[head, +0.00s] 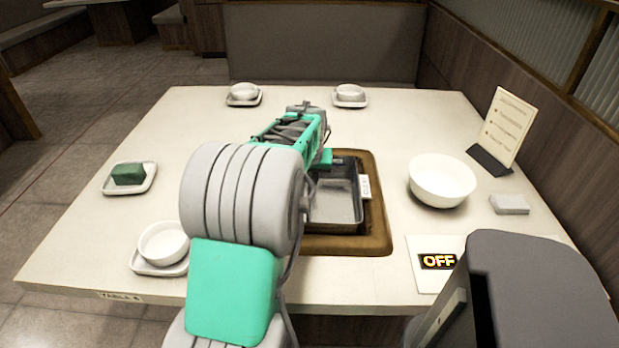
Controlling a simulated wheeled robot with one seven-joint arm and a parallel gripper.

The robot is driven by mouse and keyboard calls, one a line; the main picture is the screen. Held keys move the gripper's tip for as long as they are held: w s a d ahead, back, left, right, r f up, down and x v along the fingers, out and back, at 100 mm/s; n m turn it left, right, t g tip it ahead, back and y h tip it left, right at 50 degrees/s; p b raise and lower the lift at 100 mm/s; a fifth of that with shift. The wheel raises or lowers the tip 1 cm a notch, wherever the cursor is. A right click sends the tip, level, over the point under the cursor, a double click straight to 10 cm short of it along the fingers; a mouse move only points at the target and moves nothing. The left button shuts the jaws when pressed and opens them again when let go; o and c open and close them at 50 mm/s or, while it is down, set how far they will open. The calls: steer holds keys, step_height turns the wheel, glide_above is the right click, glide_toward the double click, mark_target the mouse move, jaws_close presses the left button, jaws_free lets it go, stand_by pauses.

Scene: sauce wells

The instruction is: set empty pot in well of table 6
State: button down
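Table 6 (80,240), marked by a small label on its front edge, has a brown-framed well (383,225) in its middle. A dark rectangular pot (335,200) with a pale, empty inside is in the well opening. Whether it sits fully down I cannot tell. A white tag stands at its right side. My arm reaches across the well's left part and hides that side of the pot. My gripper (324,158) is at the pot's far left, mostly behind my arm. Its fingertips are hidden, so I cannot tell whether it holds the pot.
A large white bowl (441,180) stands right of the well, with a menu stand (500,130) and a white block (509,204) beyond. An OFF display (438,261) is at front right. Small bowls on saucers (162,245) and a dish with a green block (128,174) line the table.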

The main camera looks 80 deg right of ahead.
steer(key=shift+f, duration=0.1)
stand_by(0.3)
steer(key=c, duration=1.2)
jaws_free()
steer(key=shift+a+f, duration=0.1)
steer(key=shift+f, duration=0.15)
steer(key=o, duration=0.8)
steer(key=shift+r, duration=0.1)
steer(key=shift+r, duration=0.2)
step_height(320, 180, up, 11)
steer(key=p, duration=0.7)
steer(key=shift+p, duration=0.35)
steer(key=shift+f, duration=0.15)
